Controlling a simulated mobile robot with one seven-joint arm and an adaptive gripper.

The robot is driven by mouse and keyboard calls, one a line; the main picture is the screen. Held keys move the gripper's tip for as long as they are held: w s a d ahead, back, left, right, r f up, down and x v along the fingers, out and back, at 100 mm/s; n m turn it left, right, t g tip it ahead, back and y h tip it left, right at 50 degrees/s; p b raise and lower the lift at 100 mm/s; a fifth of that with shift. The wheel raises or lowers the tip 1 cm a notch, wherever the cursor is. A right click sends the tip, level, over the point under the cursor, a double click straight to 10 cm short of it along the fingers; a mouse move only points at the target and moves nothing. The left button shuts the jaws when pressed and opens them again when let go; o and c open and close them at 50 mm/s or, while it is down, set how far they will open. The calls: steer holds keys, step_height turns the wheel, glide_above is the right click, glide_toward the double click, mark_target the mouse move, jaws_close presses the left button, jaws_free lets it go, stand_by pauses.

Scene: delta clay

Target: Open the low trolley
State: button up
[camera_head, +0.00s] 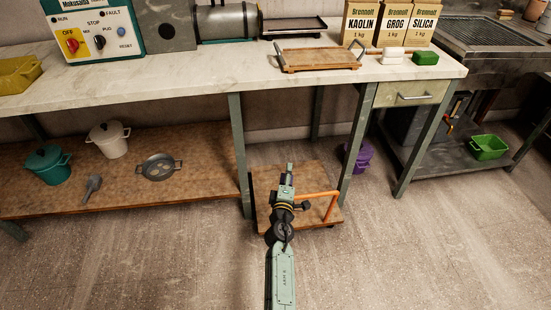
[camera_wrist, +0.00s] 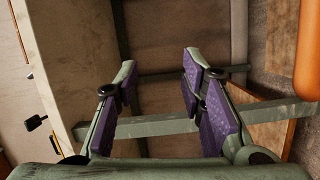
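The low trolley (camera_head: 262,183) is a flat brown wooden platform on the floor, partly under the workbench. An orange bar handle (camera_head: 318,194) stands at its front right. My gripper (camera_head: 289,168) is above the trolley, left of the handle, and my arm hides part of the platform. In the wrist view my gripper (camera_wrist: 160,70) has its two purple-padded fingers apart, with nothing between them that I can see held. The orange handle (camera_wrist: 308,50) shows at the upper right there, outside the fingers and apart from them.
The workbench (camera_head: 190,75) has green-grey legs (camera_head: 239,150) close to the trolley on both sides. A low wooden shelf (camera_head: 130,185) with pots lies left. A purple container (camera_head: 359,160) stands behind the right leg. In the wrist view a grey-green bar (camera_wrist: 160,126) crosses beyond the fingers. The front floor (camera_head: 420,250) is clear.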

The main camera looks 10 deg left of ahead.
steer(key=a+r+t+y, duration=0.1)
steer(key=a+r, duration=0.3)
steer(key=r, duration=0.2)
steer(key=shift+w+a+r+m, duration=0.2)
steer(key=shift+w+r+m, duration=0.05)
steer(key=shift+w+m, duration=0.1)
